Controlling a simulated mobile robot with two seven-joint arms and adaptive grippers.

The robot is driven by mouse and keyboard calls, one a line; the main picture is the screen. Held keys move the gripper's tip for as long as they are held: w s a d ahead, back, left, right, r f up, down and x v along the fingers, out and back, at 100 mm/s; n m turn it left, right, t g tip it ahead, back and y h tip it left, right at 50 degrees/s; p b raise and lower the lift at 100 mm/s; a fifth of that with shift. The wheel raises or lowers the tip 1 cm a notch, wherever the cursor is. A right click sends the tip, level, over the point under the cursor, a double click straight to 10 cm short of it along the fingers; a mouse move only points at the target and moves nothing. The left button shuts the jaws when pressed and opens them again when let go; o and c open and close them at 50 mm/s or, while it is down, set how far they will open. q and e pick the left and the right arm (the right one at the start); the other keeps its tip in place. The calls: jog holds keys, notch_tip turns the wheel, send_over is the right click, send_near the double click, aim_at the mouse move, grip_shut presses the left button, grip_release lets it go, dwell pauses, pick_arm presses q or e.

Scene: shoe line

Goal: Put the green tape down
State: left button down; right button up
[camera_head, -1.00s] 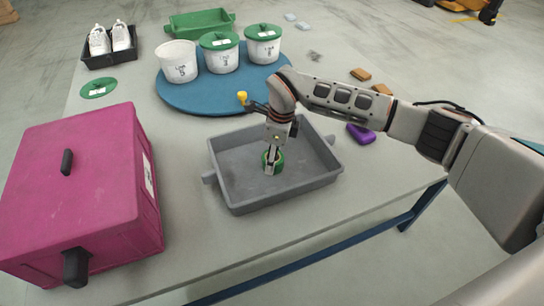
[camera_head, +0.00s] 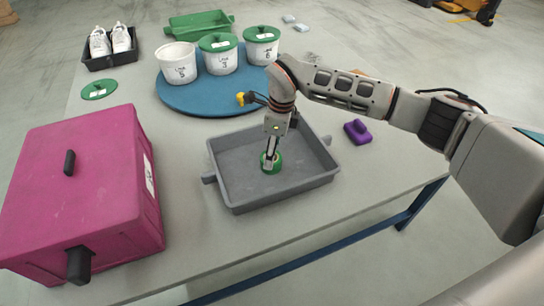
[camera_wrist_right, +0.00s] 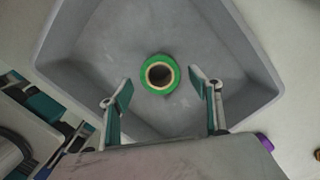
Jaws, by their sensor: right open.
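The green tape (camera_head: 277,163) is a roll lying in the grey tray (camera_head: 235,186), a little right of the tray's middle in the head view. In the right wrist view the green tape (camera_wrist_right: 145,80) shows as a green ring with a tan core, lying flat on the tray floor. My right gripper (camera_wrist_right: 160,88) is open, one finger on each side of the roll, with gaps between the fingers and the tape. In the head view my right gripper (camera_head: 269,160) points down into the tray and partly hides the roll. My left gripper is not in view.
A magenta box (camera_head: 75,190) with black handles stands at the left. Behind the tray, a blue round mat (camera_head: 205,100) holds white buckets. A purple object (camera_head: 357,131) lies right of the tray. White shoes (camera_head: 110,41) sit in a dark tray at the back left.

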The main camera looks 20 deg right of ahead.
pick_arm(q)
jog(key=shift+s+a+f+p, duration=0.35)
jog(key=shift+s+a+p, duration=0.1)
jog(key=shift+p, duration=0.4)
pick_arm(e)
notch_tip(320, 180, up, 9)
jog(key=shift+s+d+f, duration=0.2)
jog(key=shift+s+d, duration=0.1)
jog(key=shift+d, duration=0.15)
